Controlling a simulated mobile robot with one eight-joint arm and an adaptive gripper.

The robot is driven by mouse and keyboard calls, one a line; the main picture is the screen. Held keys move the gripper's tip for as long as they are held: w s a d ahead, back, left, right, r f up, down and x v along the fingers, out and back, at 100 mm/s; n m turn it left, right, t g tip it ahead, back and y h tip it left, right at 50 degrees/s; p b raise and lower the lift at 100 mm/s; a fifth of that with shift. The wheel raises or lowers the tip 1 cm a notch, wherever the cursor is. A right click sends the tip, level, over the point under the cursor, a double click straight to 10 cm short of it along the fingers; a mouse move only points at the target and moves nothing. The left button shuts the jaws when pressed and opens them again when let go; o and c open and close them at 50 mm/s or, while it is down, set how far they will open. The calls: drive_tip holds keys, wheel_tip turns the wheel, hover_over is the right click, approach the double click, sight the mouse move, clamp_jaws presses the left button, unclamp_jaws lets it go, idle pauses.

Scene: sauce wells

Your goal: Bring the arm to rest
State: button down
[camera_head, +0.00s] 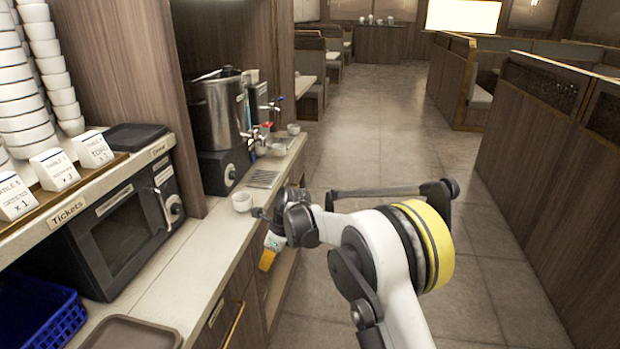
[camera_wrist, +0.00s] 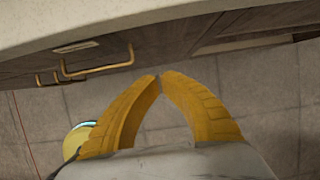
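My gripper (camera_head: 265,262) hangs beside the front of the counter (camera_head: 195,262) in the head view, its orange fingers pointing down. In the wrist view the two orange fingers of my gripper (camera_wrist: 160,76) lean together with their tips touching or almost touching, and nothing shows between them. My arm bends over the aisle to the right of the counter. The wrist view shows the counter edge above the fingertips and the floor below.
A small white cup (camera_head: 242,201) stands on the counter near my wrist. A steel pot (camera_head: 222,108), a microwave (camera_head: 118,225), a blue basket (camera_head: 42,318) and a brown tray (camera_head: 132,333) stand along the counter. Drawer handles (camera_wrist: 97,66) stick out near the fingers. The aisle floor (camera_head: 365,130) is clear.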

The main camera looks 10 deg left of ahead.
drive_tip(key=s+d+r+n+t+h, duration=0.15)
drive_tip(key=s+d+r+n, duration=0.25)
drive_tip(key=d+r, duration=0.7)
drive_tip(key=s+d+r+n+t, duration=0.2)
drive_tip(key=s+d+r+n, duration=0.2)
drive_tip(key=d+r, duration=0.7)
drive_tip(key=s+d+f+n+t+h, duration=0.1)
drive_tip(key=s+d+n+t+h, duration=0.2)
drive_tip(key=s+d+n, duration=0.7)
drive_tip(key=s+d, duration=0.9)
drive_tip(key=s, duration=0.3)
drive_tip(key=shift+s+f+n, duration=0.35)
drive_tip(key=shift+s+n, duration=0.05)
drive_tip(key=shift+d, duration=0.1)
